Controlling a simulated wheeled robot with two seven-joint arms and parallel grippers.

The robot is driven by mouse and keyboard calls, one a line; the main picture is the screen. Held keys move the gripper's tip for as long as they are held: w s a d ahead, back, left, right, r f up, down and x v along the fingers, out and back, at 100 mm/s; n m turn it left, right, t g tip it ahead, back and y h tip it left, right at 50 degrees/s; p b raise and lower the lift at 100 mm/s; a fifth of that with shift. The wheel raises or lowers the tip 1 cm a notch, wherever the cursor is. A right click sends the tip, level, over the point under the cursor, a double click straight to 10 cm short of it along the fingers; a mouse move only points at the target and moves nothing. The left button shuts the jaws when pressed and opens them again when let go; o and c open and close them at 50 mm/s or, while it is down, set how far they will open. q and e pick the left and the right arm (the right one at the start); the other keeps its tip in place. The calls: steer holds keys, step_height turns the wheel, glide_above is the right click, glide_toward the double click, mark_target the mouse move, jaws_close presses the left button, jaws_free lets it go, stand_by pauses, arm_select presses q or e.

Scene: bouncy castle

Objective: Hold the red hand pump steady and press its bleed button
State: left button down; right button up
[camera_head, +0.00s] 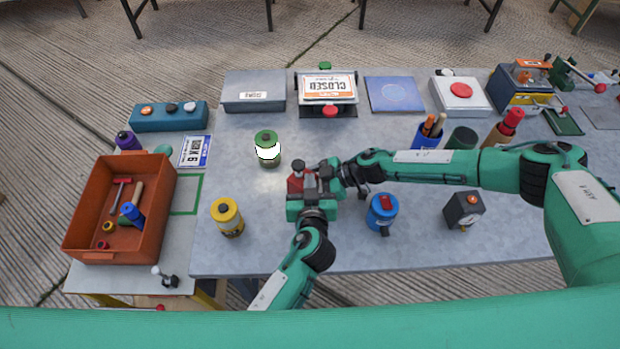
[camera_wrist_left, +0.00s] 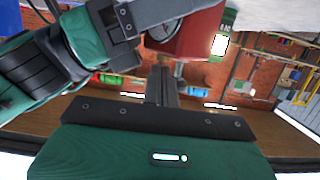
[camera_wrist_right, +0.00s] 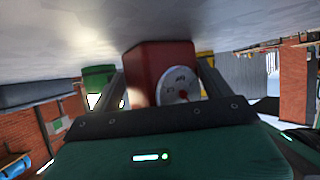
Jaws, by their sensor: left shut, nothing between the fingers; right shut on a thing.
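The red hand pump (camera_head: 295,184) stands on the grey table near its middle, partly covered by my grippers. Its red body also shows in the left wrist view (camera_wrist_left: 195,42) and, with a round white gauge, in the right wrist view (camera_wrist_right: 150,70). My right gripper (camera_head: 326,178) is shut on the pump's body, with a finger on each side (camera_wrist_right: 163,85). My left gripper (camera_head: 311,190) is shut and empty close at the pump's near side. Its closed fingertips (camera_wrist_left: 162,72) are beside a small metal part at the pump. I cannot tell whether they touch. The bleed button is not clearly visible.
A green canister (camera_head: 267,150) and a yellow one (camera_head: 228,217) stand left of the pump. A blue canister (camera_head: 381,213) and a dark gauge box (camera_head: 463,211) stand to the right. An orange bin (camera_head: 157,215) is at the left. Boxes line the back.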

arm_select(q)
steer(key=shift+f, duration=0.1)
steer(key=shift+s+f, duration=0.15)
steer(key=shift+f, duration=0.75)
arm_select(e)
steer(key=shift+s+r, duration=0.1)
arm_select(q)
steer(key=shift+f, duration=0.1)
steer(key=s+r, duration=0.7)
steer(key=s, duration=0.2)
steer(key=shift+s+r, duration=0.25)
steer(key=shift+r, duration=0.05)
arm_select(e)
steer(key=shift+f, duration=0.2)
steer(key=shift+d, duration=0.1)
steer(key=o, duration=0.7)
